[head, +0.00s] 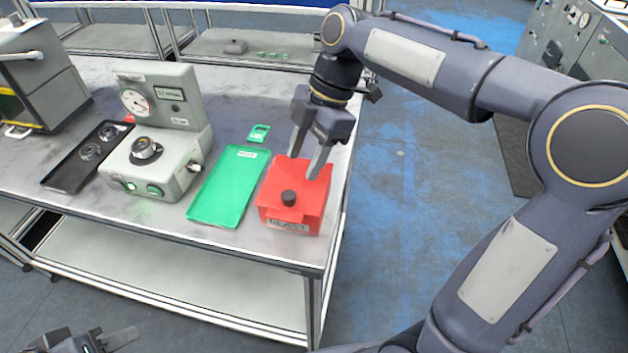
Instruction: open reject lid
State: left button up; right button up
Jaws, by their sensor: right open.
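The red reject box (275,212) stands at the front right corner of the table, with a white label on its front. Its red lid lies on top and looks shut, with a black round knob (289,198) standing up near the front. My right gripper (307,165) points down over the back part of the box, behind the knob. Its two fingers are apart with nothing between them, and I cannot tell whether the tips touch the lid. My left gripper (108,338) shows only partly at the bottom left edge, well away from the box.
A green tray (226,190) lies just left of the box, with a small green piece (259,133) behind it. Further left are a grey gauge device (160,160) and a black tray (68,177) holding round parts. The table (235,88) ends right of the box.

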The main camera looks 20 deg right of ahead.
aim_at(291, 194)
jog(key=x, duration=0.7)
jog(key=shift+a+f, duration=0.15)
jog(key=shift+f, duration=0.2)
jog(key=shift+c, duration=0.3)
grip_shut()
